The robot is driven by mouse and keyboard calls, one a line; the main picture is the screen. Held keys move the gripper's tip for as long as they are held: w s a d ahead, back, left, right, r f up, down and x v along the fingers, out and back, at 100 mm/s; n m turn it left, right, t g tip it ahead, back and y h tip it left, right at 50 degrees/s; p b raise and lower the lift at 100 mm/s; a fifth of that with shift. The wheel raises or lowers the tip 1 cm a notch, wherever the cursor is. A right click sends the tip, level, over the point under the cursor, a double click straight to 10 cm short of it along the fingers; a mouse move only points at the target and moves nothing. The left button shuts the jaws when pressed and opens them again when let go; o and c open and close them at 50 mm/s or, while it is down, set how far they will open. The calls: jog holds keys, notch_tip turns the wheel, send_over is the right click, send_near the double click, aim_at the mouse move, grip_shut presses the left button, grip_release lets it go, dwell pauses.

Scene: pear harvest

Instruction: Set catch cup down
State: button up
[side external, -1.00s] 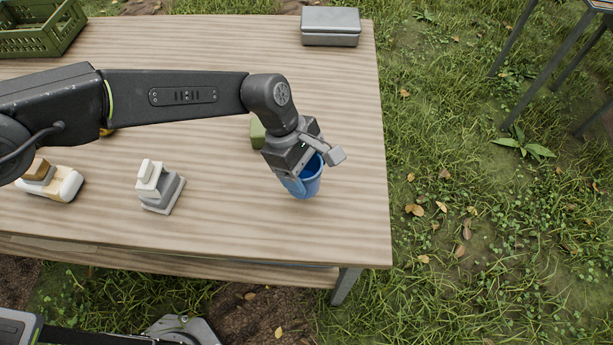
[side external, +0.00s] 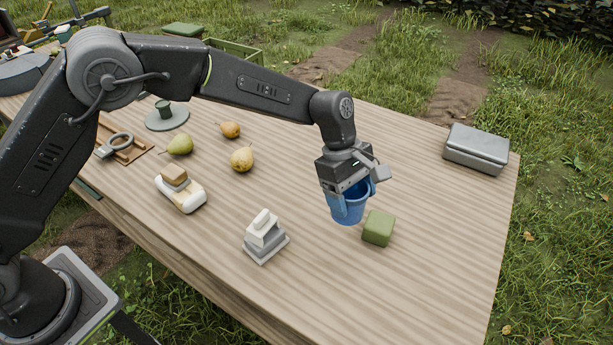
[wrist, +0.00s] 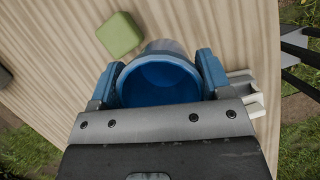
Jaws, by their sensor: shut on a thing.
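The blue catch cup (side external: 350,213) is between the blue fingers of my gripper (side external: 354,200), which is shut on it. The cup is upright or nearly so, at or just above the wooden table (side external: 400,290); I cannot tell whether its base touches. In the wrist view, the cup (wrist: 160,84) shows its open mouth between the two fingers of my gripper (wrist: 158,78).
A green block (side external: 379,228) sits close to the cup's right. A grey-white stepped object (side external: 265,238) stands to the left. Several pears (side external: 242,158) lie farther left. A grey case (side external: 476,148) is at the right edge. The table's front right is clear.

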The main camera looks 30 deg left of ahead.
jog(key=w+a+n+t, duration=0.1)
jog(key=w+a+n, duration=0.3)
jog(key=a, duration=0.7)
jog(key=w+a+n+t, duration=0.2)
jog(key=w+a+n, duration=0.15)
jog(key=a, duration=0.75)
jog(key=w+a+n+t, duration=0.1)
jog(key=w+a+n, duration=0.3)
jog(key=a, duration=0.7)
jog(key=shift+n+y, duration=0.45)
jog(key=shift+y, duration=0.05)
jog(key=shift+w+d+f, duration=0.6)
jog(key=shift+d+f, duration=1.15)
jog(key=shift+f, duration=0.05)
jog(key=shift+w+d+f, duration=0.6)
jog(key=shift+d+f, duration=1.15)
jog(key=shift+w+d+f, duration=0.6)
jog(key=shift+d+f, duration=1.15)
jog(key=shift+f, duration=0.05)
jog(key=shift+f, duration=0.2)
jog(key=o, duration=0.9)
jog(key=shift+r, duration=0.1)
